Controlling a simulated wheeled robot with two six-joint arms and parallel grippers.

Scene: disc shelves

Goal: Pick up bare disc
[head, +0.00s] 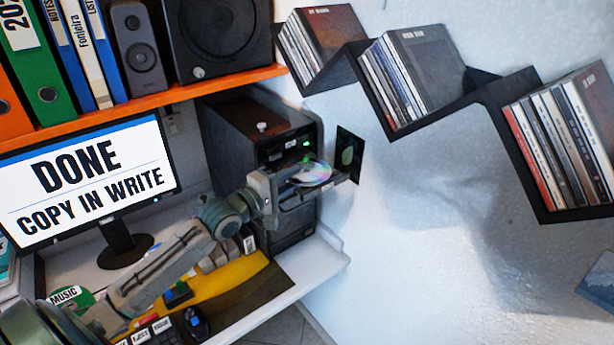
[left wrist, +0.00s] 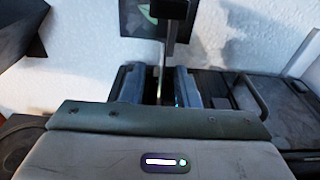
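The bare disc (head: 314,174), shiny and rainbow-tinted, lies on the pulled-out drive tray (head: 338,181) of the black computer tower (head: 232,135). My left gripper (head: 284,184) is at the disc's near left edge. In the left wrist view, its two fingers (left wrist: 161,86) stand apart, with a thin bright edge, seemingly the disc's (left wrist: 163,72), between them. A gap shows on both sides of that edge. Contact with the disc cannot be made out. My right gripper is in neither view.
A monitor (head: 88,185) reads "DONE COPY IN WRITE". A black zigzag wall shelf (head: 455,107) holds CD cases at upper right. An orange shelf (head: 150,107) with binders and speakers is above. A mouse (head: 196,322) lies on the desk.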

